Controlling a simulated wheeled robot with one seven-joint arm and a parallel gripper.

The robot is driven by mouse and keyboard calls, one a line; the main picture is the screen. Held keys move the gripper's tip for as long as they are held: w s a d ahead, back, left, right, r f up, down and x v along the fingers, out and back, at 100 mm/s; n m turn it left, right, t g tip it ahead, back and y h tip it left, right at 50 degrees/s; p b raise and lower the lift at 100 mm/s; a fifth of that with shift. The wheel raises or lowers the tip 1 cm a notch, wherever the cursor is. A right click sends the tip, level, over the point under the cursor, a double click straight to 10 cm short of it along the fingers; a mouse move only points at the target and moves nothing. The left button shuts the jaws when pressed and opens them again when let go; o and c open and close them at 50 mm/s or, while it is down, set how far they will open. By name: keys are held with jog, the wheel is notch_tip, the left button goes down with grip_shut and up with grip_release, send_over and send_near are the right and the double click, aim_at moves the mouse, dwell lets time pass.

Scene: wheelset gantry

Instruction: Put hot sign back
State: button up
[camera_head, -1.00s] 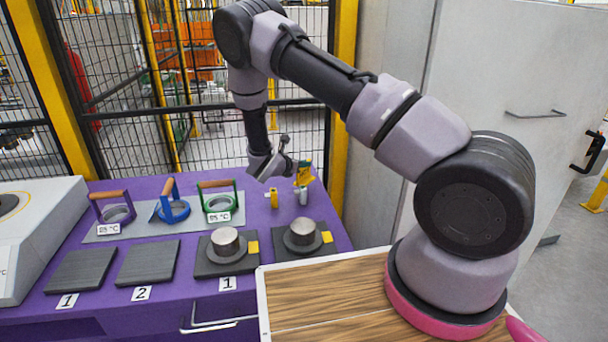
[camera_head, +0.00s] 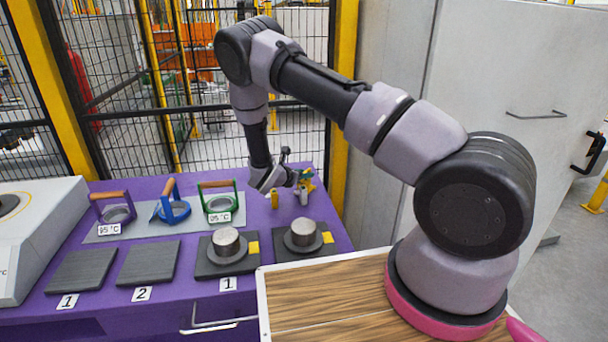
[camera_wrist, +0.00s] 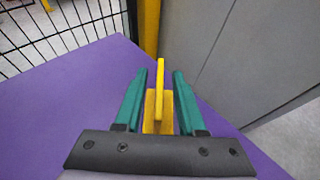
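The hot sign looks to be a thin upright yellow plate on a yellow base. In the wrist view the sign (camera_wrist: 159,98) stands between the green fingers of my gripper (camera_wrist: 161,76), with a gap on each side. My gripper is open around it, and the fingers do not appear to touch it. In the head view my gripper (camera_head: 298,181) is at the back right of the purple table, and it partly hides the yellow sign (camera_head: 308,186). Any writing on the sign cannot be read.
A small yellow item (camera_head: 274,199) and a grey cylinder (camera_head: 304,197) stand close by. Several handled rings, one being green (camera_head: 220,204), are on a grey plate to the left. Metal hubs (camera_head: 226,242) are in front. A fence and a grey cabinet (camera_head: 390,180) bound the table.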

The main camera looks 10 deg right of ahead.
jog(key=shift+r, duration=0.15)
jog(key=v, duration=1.2)
jog(key=s+d+r+m+g+y, duration=0.1)
jog(key=s+d+r+m+g, duration=0.2)
jog(key=d+r+m, duration=0.4)
jog(key=s+d+r+m+g+y, duration=0.15)
jog(key=s+r+m, duration=0.25)
jog(key=r, duration=0.4)
jog(key=s+d+r+m+g+y, duration=0.1)
jog(key=s+d+r+m+g, duration=0.2)
jog(key=d+r+m, duration=0.4)
jog(key=s+a+r+m+t+y, duration=0.1)
jog(key=s+r+m+t+y, duration=0.4)
jog(key=s+r+m, duration=0.8)
jog(key=s+r+y, duration=0.3)
jog(key=s+r, duration=0.2)
jog(key=s, duration=0.1)
jog(key=shift+s+a, duration=0.25)
jog(key=shift+a, duration=0.1)
jog(key=shift+r, duration=0.15)
